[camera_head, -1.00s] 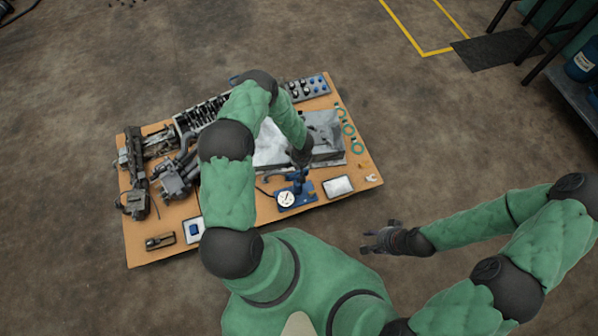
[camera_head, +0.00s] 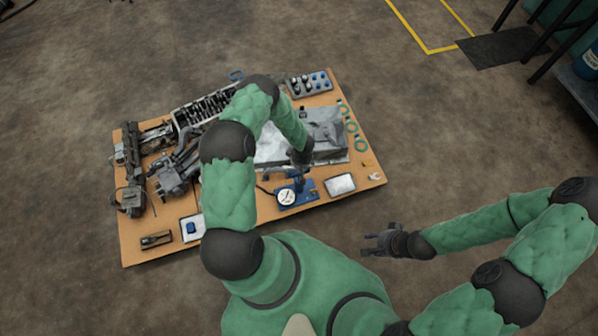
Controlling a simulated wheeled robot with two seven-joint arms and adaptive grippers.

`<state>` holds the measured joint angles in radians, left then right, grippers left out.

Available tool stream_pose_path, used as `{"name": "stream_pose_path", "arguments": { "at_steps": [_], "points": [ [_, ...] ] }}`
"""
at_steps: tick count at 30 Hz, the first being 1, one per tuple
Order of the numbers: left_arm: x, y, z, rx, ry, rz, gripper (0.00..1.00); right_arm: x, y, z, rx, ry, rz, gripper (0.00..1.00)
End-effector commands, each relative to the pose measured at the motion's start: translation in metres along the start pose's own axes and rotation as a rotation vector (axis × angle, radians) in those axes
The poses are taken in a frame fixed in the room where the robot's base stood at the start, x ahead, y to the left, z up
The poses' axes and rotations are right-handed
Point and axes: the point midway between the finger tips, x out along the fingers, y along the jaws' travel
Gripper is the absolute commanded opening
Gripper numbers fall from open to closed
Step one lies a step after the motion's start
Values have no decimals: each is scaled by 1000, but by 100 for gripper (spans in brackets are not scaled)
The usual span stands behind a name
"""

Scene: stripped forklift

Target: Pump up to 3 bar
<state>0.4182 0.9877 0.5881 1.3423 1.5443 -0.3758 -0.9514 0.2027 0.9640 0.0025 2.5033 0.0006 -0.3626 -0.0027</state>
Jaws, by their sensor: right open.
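The blue hand pump (camera_head: 300,191) with a round white gauge (camera_head: 287,197) stands near the front edge of the wooden board. The gauge is too small to read. My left arm reaches over the board from the left and comes down at the pump. My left gripper (camera_head: 301,168) is at the top of the pump; its fingers are too small and hidden to tell open from shut. My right gripper (camera_head: 376,243) is open and empty, off the board to the right of my body.
The wooden board (camera_head: 268,218) carries several metal engine parts on its left, a grey metal block (camera_head: 322,135), green rings (camera_head: 355,130) and a tray of small parts (camera_head: 309,83). A white-and-silver tray (camera_head: 340,184) lies right of the pump.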

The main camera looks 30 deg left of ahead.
Motion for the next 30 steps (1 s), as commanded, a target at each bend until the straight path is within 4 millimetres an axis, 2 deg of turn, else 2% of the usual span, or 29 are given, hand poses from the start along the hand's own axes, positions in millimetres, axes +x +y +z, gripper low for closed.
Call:
{"name": "stream_pose_path", "arguments": {
  "at_steps": [3,16,30],
  "points": [
    [7,0,0,-1,0,0,0,6,2,0,0,0,0,42],
    [9,0,0,-1,1,1,0,7,3,0,0,1,0,42],
    [51,0,4,-2,0,0,0,37,13,-1,0,0,0,42]
  ]
}}
